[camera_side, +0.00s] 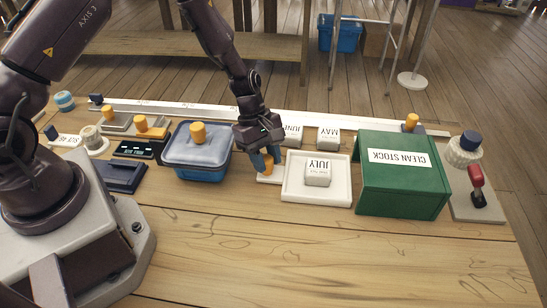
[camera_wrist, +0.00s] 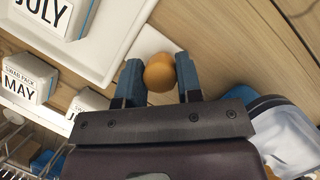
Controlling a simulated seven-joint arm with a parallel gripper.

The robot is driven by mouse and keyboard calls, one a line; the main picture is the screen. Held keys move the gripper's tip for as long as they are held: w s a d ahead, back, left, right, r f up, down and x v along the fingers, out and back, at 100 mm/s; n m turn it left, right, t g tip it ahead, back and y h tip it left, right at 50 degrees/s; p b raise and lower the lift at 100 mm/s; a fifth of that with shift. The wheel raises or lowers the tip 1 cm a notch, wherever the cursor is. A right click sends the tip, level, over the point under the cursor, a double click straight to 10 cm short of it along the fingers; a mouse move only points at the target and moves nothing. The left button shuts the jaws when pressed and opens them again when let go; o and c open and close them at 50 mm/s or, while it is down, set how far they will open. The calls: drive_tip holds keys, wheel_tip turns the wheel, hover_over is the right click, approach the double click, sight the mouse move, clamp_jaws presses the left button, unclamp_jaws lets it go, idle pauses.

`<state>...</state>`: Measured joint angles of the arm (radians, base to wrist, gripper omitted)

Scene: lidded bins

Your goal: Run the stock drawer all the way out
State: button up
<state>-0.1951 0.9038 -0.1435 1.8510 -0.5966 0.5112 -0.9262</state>
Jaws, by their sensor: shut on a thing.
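The stock drawer appears to be the white tray (camera_side: 288,197), which lies outside the green CLEAN STOCK housing (camera_side: 400,182), just left of it. A white JULY block (camera_side: 318,173) sits in the tray. A pale tab with an orange knob (camera_side: 268,168) is at the tray's left side. In the wrist view the knob (camera_wrist: 160,72) is between my blue fingertips, and the tray (camera_wrist: 110,55) is beside the tab. My gripper (camera_side: 264,160) is shut on the knob. Whether the tray's right end is still inside the housing is hard to tell.
A blue lidded bin (camera_side: 197,152) stands close left of my gripper. MAY (camera_side: 328,138) and JUNE (camera_side: 292,134) blocks stand behind the tray. A grey base with a red-handled lever (camera_side: 476,182) is at far right. The front of the table is clear.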

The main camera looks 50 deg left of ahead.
drive_tip(key=o, duration=0.7)
drive_tip(key=shift+c, duration=0.2)
drive_tip(key=shift+r, duration=0.1)
drive_tip(key=v, duration=1.3)
drive_tip(key=s+d+r+m+t+y, duration=0.1)
drive_tip(key=s+r+m+t+y, duration=0.3)
drive_tip(key=s+r+m, duration=1.4)
drive_tip(key=shift+s+d+r+t, duration=0.2)
drive_tip(key=shift+s+r+t, duration=0.55)
drive_tip(key=shift+r+t, duration=0.1)
